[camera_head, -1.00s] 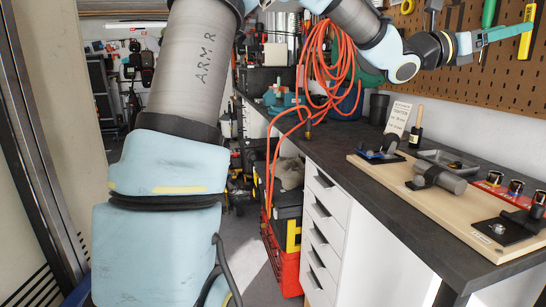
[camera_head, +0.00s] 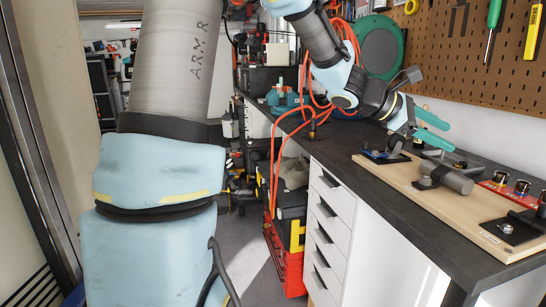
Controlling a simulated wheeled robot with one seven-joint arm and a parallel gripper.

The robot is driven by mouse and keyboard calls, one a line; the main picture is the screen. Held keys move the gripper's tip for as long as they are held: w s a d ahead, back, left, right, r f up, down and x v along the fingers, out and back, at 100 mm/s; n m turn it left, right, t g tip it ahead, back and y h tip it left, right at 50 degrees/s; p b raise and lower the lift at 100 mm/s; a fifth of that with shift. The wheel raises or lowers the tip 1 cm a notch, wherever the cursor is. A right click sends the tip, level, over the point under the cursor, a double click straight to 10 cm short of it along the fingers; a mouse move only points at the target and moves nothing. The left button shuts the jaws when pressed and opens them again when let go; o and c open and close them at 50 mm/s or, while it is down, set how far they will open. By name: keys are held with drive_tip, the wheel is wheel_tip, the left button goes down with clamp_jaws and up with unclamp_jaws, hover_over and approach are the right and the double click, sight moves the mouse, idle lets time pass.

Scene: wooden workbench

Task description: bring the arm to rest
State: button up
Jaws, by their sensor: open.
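My arm (camera_head: 328,75) reaches from the upper middle of the head view toward the right, out over the workbench. My gripper (camera_head: 442,133) is at its end, with two teal fingers spread apart and nothing visible between them. It hangs above the back left part of a light wooden board (camera_head: 408,187) on the bench. The arm partly hides the hanging orange hose and the things at the back of the board.
The dark workbench top (camera_head: 345,150) has a metal cylinder in a clamp (camera_head: 445,178), a blue-based fixture (camera_head: 385,156) and a red strip with knobs (camera_head: 510,187). A pegboard with tools (camera_head: 470,55) stands behind. An orange hose (camera_head: 303,95) hangs at the left.

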drive_tip(key=s+a+f+m+t+y, duration=0.1)
drive_tip(key=a+f+m+y, duration=0.3)
drive_tip(key=a, duration=1)
drive_tip(key=s+a+f+m+y, duration=0.1)
drive_tip(key=a+f+m+y, duration=0.3)
drive_tip(key=a+f, duration=0.5)
drive_tip(key=s+a+f+m+t+y, duration=0.1)
drive_tip(key=a+f+y, duration=0.4)
drive_tip(key=a, duration=1.3)
drive_tip(key=s+f+m, duration=0.1)
drive_tip(key=m, duration=0.1)
drive_tip(key=shift+a+f+m+t, duration=0.15)
drive_tip(key=shift+a+m+t, duration=0.15)
drive_tip(key=shift+a+m, duration=0.1)
drive_tip(key=shift+c, duration=0.2)
